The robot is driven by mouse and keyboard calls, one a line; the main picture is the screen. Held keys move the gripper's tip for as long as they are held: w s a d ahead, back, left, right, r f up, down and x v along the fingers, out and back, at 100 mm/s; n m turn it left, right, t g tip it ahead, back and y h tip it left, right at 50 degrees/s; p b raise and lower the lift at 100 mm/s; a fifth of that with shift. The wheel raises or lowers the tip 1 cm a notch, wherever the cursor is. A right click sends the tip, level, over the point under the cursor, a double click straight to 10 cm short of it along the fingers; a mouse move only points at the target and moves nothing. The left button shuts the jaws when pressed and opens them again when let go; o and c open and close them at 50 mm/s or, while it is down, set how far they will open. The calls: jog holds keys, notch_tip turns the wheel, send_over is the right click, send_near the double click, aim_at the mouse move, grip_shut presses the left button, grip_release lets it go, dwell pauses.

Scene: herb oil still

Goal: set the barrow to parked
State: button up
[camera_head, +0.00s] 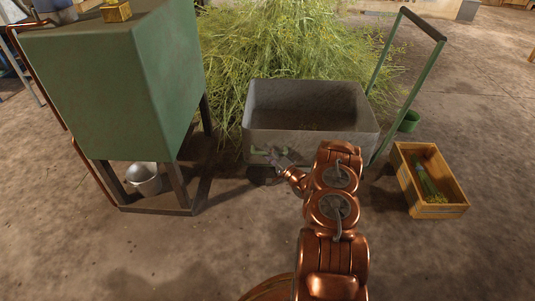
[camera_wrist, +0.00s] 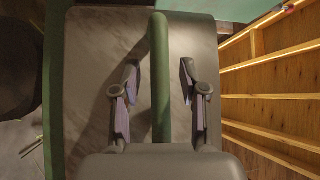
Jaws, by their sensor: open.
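The barrow (camera_head: 310,141) is a grey open tub with a tall green push handle (camera_head: 424,75) rising at its right side. It stands in the middle of the head view, in front of a heap of herbs. My gripper (camera_head: 268,155) is at the near left part of the barrow's front wall. In the wrist view, my gripper (camera_wrist: 158,72) is open, with a green bar (camera_wrist: 159,45) running between its two fingers. Gaps show on both sides of the bar. A grey surface (camera_wrist: 90,75) lies behind it. The bar's lower end is hidden by the gripper's body.
A green cabinet on dark legs (camera_head: 125,80) stands at the left, with a metal bucket (camera_head: 145,180) beneath. A wooden crate (camera_head: 440,211) holding a green bundle and a small green bucket (camera_head: 409,122) stand at the right. The near floor is clear on both sides of my arm.

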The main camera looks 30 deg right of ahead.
jog(key=v, duration=1.2)
dwell(0.6)
